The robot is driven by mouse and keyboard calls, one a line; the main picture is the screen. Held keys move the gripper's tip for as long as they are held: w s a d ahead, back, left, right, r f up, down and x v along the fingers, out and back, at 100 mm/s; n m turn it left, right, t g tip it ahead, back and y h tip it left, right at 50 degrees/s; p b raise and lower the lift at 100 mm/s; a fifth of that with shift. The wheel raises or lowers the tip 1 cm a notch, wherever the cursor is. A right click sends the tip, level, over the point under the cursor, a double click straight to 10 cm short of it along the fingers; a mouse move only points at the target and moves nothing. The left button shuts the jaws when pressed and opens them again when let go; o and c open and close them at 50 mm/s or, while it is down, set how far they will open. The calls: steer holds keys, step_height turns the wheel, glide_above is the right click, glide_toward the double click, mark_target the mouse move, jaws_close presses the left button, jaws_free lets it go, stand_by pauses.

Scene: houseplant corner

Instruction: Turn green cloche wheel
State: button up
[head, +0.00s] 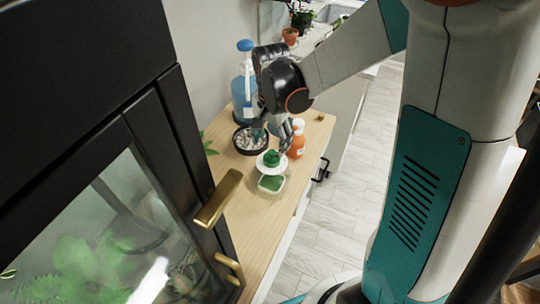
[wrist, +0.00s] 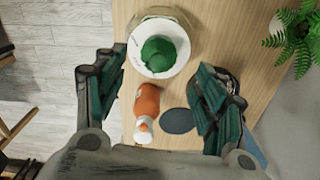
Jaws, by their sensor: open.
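The green cloche wheel (head: 271,157) is a small lumpy green knob on a round white lid (head: 262,166). In the wrist view the wheel (wrist: 165,54) sits on the lid (wrist: 137,40) at upper centre, beyond my fingertips. My gripper (head: 283,130) is above the wooden counter, on the far side of the wheel. In the wrist view my gripper (wrist: 156,75) has its two fingers spread wide with nothing held between them. The wheel appears apart from both fingers. A clear container with green contents (head: 271,184) shows below the lid.
An orange bottle with a white top (head: 297,140) stands close beside my gripper, low between the fingers in the wrist view (wrist: 147,103). A dark round tray of pebbles (head: 250,140) and a blue pump bottle (head: 238,90) stand behind. A fern (wrist: 297,36) is at right. A dark cabinet (head: 90,80) fills the left.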

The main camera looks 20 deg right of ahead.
mark_target(271, 152)
step_height(271, 152, down, 7)
steer(key=shift+r+b, duration=0.1)
steer(key=shift+b, duration=0.85)
steer(key=c, duration=1.1)
